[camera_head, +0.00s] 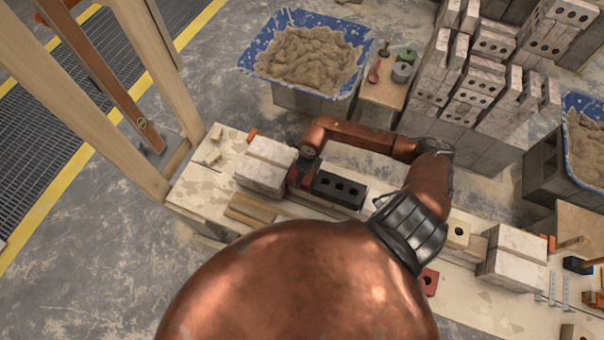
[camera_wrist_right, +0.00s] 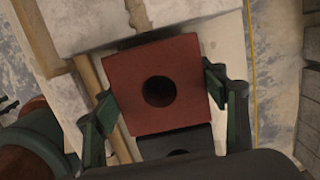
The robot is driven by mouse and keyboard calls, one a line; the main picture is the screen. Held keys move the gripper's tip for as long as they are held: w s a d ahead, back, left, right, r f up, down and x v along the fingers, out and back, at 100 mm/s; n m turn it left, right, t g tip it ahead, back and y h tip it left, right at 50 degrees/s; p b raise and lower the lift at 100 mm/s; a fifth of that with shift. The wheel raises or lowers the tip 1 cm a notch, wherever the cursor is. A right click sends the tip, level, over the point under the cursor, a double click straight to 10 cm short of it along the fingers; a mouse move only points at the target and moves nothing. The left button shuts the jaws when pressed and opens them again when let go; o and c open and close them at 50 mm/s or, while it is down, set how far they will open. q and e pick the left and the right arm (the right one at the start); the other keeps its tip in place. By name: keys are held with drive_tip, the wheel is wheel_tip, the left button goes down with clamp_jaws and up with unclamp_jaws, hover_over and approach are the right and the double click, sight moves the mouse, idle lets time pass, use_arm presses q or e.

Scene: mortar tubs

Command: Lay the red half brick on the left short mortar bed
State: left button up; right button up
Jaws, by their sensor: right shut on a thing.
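The red half brick (camera_wrist_right: 150,115), with one round hole, is between the green fingers of my right gripper (camera_wrist_right: 160,92) in the right wrist view. The fingers are shut on its two sides. In the head view my right gripper (camera_head: 303,174) points down between the pale blocks (camera_head: 262,165) and the dark holed brick (camera_head: 338,189). The dark brick also shows just below the red one in the wrist view (camera_wrist_right: 172,140). I cannot make out the left short mortar bed; it may be hidden. My left gripper is not in view.
Another red brick (camera_head: 430,281) and a cream holed block (camera_head: 459,233) lie further right, near more pale blocks (camera_head: 515,258). Wooden strips (camera_head: 254,209) lie in front of the left blocks. A blue mortar tub (camera_head: 357,44) and brick stacks stand behind. Timber posts rise at left.

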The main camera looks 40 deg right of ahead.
drive_tip(key=shift+w+f, duration=0.1)
drive_tip(key=shift+f, duration=0.15)
idle(0.3)
drive_tip(key=o, duration=2)
drive_tip(key=shift+o, duration=0.2)
drive_tip(key=shift+f, duration=0.1)
drive_tip(key=r, duration=0.4)
drive_tip(key=s+r, duration=0.1)
drive_tip(key=r, duration=0.3)
drive_tip(key=d+r, duration=0.1)
drive_tip(key=r, duration=0.3)
drive_tip(key=shift+s, duration=0.35)
drive_tip(key=shift+a, duration=0.1)
